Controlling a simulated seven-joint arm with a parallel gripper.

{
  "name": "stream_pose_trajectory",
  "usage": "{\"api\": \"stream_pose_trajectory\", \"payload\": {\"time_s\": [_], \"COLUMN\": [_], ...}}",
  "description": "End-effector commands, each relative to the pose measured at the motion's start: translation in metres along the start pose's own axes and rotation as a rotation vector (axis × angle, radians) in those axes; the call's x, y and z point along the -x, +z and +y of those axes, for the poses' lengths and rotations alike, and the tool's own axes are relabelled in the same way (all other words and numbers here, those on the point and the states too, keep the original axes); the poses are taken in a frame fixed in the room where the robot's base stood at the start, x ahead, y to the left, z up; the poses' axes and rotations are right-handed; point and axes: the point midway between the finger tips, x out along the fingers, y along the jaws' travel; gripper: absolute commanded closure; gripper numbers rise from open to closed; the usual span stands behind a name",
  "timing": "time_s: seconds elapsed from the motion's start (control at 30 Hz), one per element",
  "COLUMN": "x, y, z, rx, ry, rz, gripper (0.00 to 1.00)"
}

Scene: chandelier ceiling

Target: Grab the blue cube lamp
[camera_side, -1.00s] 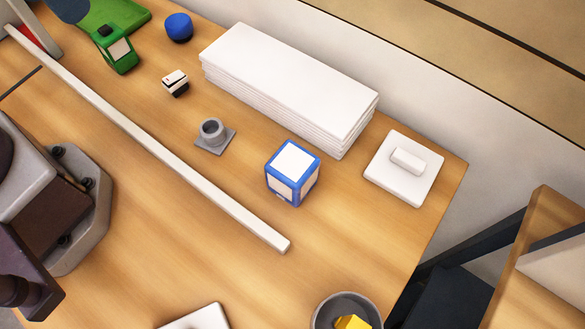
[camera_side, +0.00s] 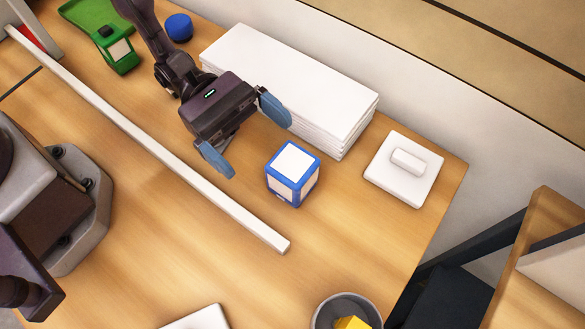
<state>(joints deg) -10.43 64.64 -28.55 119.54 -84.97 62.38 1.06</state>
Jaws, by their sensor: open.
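The blue cube lamp (camera_side: 293,172) has blue edges and white panels. It stands on the wooden table, right of the middle of the view. My gripper (camera_side: 245,141) is up and to the left of the lamp, its two blue fingers spread wide and apart from the lamp. Nothing shows between the fingers. The gripper and wrist hide the small grey holder and the small black-and-white block behind them.
A tall stack of white sheets (camera_side: 300,80) stands close behind the lamp. A white square plate with a handle (camera_side: 387,184) lies to its right. A long white bar (camera_side: 150,142) runs along the left. A grey bowl (camera_side: 320,318) holds something yellow. Table is clear below the lamp.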

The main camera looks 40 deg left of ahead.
Motion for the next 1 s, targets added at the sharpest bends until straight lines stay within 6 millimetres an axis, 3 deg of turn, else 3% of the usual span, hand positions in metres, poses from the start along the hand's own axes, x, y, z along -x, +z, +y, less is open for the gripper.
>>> {"api": "stream_pose_trajectory", "payload": {"time_s": [0.1, 0.2, 0.5, 0.73, 1.0], "x": [-0.001, 0.000, -0.002, -0.004, -0.041], "y": [0.005, 0.002, -0.047, -0.064, -0.062], "z": [0.022, 0.029, 0.027, 0.027, 0.032], "rx": [0.027, 0.042, 0.044, 0.040, 0.037], "ry": [0.097, 0.133, 0.137, 0.135, 0.133], "rz": [-0.024, -0.031, -0.033, -0.034, -0.034], "gripper": [0.02, 0.02, 0.02, 0.02, 0.02]}}
